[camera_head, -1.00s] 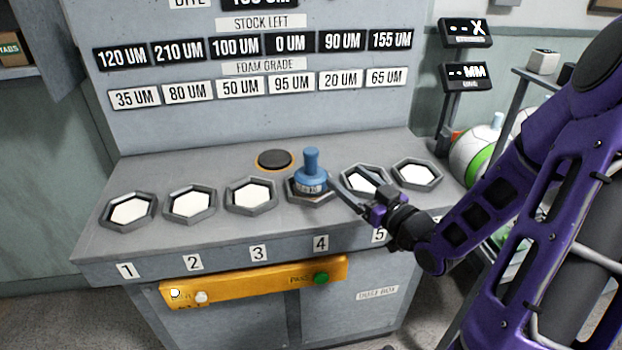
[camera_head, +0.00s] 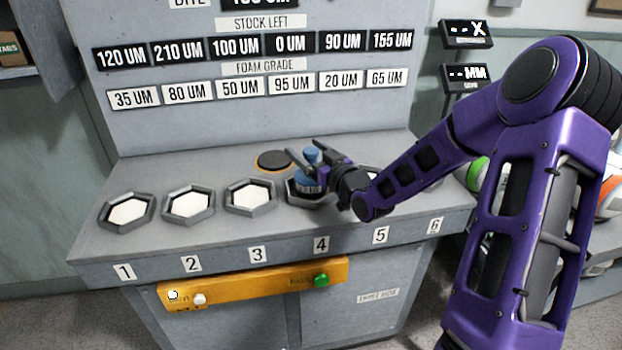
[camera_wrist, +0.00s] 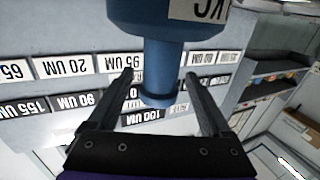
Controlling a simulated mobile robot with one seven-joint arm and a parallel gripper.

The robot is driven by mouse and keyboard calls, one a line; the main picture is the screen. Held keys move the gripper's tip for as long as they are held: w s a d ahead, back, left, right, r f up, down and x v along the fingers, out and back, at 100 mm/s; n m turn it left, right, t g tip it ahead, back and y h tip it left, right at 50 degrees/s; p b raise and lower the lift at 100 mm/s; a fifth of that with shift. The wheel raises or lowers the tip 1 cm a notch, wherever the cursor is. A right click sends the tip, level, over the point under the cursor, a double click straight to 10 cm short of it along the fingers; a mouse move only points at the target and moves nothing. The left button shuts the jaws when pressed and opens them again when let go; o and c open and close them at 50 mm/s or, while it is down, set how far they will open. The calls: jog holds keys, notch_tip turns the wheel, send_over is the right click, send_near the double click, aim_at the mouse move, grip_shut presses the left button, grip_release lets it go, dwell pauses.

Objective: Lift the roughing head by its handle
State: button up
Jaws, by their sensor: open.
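The roughing head (camera_head: 308,186) is a blue, squat round body with a pale label and an upright handle (camera_head: 312,155). It sits in the hexagonal well above number 4. My gripper (camera_head: 304,151) is at its handle, reaching in from the right, and partly covers the head and well. In the wrist view, which is upside down, the blue handle (camera_wrist: 162,65) stands between the two open fingers of my gripper (camera_wrist: 160,77). A gap shows on each side of the handle. The lower part of the body is out of that view.
Wells 1 (camera_head: 127,210), 2 (camera_head: 189,205) and 3 (camera_head: 250,196) hold white pads. A dark round disc (camera_head: 274,162) lies behind the head. A yellow panel (camera_head: 250,283) with a green button is on the front. The upright sign board (camera_head: 250,110) stands behind the counter.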

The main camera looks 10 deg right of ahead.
jog(key=shift+x, duration=0.85)
grip_shut()
dwell(0.7)
jog(key=shift+r, duration=0.1)
